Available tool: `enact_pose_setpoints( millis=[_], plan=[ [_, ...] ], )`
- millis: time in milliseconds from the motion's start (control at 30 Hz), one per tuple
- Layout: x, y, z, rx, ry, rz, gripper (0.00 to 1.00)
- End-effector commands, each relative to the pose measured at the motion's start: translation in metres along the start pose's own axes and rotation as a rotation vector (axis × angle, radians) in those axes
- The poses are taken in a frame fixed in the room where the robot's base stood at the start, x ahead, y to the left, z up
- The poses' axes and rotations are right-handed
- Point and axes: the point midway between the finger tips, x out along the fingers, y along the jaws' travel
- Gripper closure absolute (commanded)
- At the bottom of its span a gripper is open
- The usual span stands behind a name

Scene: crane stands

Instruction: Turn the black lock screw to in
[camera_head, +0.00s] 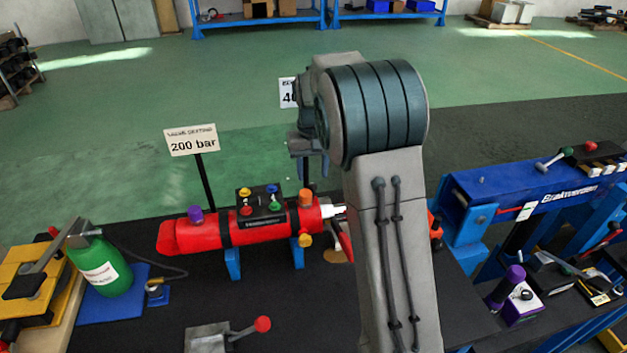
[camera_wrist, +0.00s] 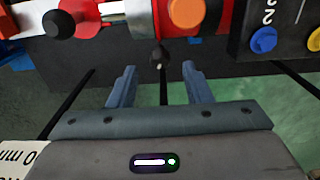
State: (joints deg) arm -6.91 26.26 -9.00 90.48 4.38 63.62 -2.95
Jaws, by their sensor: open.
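The lock screw is hidden there behind the cylinder.
A black valve block (camera_head: 262,207) with coloured knobs sits on the cylinder and borders the right of the wrist view. A larger black ball (camera_wrist: 58,24) is at the left there. A 200 bar sign (camera_head: 192,140) stands behind the cylinder. A blue crane beam (camera_head: 540,185) is at right.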

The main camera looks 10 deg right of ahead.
Motion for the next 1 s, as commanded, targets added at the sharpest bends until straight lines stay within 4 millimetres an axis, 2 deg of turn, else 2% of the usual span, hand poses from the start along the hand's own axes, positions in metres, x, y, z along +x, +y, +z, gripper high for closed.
enact_pose_setpoints(
  millis=[100,233,633,800,1000],
  plan=[
    [0.020,0.000,0.001,0.000,-0.003,0.000,0.55],
    [0.034,0.000,0.000,-0.001,-0.002,0.001,0.55],
    [0.041,0.000,0.000,-0.001,0.001,0.001,0.55],
    [0.041,0.000,0.000,-0.001,0.000,0.001,1.00],
    [0.041,0.001,0.000,0.004,0.000,0.004,1.00]
  ],
)
